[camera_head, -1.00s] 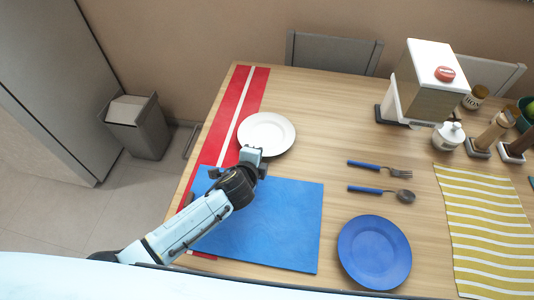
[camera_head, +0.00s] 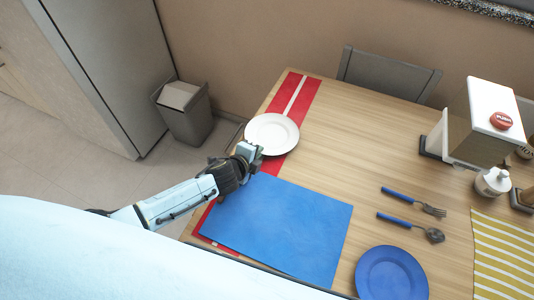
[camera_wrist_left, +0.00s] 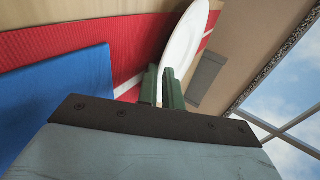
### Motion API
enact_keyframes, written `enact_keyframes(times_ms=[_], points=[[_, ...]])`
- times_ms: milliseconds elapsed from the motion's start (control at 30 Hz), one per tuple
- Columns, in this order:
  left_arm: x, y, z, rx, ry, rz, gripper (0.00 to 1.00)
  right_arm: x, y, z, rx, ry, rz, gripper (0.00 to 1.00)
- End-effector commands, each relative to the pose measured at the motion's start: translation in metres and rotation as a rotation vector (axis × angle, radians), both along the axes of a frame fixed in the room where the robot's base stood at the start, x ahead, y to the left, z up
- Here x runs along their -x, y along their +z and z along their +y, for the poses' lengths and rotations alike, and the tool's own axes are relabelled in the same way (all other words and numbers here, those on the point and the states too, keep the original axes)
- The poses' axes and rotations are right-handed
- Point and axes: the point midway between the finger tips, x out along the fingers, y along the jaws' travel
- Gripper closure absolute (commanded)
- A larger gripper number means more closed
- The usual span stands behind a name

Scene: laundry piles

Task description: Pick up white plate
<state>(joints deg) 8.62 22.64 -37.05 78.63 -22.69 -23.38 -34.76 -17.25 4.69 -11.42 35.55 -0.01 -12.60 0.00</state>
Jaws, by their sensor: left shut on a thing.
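The white plate (camera_head: 268,131) is at the left edge of the table, over the red runner, in the head view. My left gripper (camera_head: 255,155) is at its near rim, shut on it. In the left wrist view the plate (camera_wrist_left: 184,42) stands edge-on between the two green fingers (camera_wrist_left: 162,86). It looks tilted; I cannot tell how far it is above the runner. My right gripper is not in view.
A blue placemat (camera_head: 285,225) lies under and beside my left arm. The red striped runner (camera_head: 308,100) runs along the table's left side. A blue plate (camera_head: 391,275), fork (camera_head: 412,201) and spoon (camera_head: 410,227) lie to the right. A grey bin (camera_head: 187,115) stands off the table.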

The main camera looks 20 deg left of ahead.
Motion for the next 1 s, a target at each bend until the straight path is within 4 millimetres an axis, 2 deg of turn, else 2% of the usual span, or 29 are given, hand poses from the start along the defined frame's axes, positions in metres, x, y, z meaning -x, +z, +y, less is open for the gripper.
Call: enact_keyframes(times_ms=[100, 433, 933, 967, 1000], points=[[0.001, -0.002, 0.017, -0.004, 0.005, 0.007, 1.00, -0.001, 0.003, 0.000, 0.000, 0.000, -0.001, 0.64], [0.001, -0.002, 0.049, -0.003, 0.006, 0.007, 1.00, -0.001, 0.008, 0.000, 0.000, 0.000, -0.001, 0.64], [0.001, -0.002, 0.056, -0.001, 0.004, 0.006, 1.00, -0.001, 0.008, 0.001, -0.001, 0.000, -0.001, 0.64], [0.001, -0.002, 0.056, -0.001, 0.004, 0.006, 0.89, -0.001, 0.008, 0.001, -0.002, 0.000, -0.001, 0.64], [0.001, -0.002, 0.056, -0.001, 0.004, 0.005, 0.83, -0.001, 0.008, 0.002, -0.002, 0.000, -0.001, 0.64]])
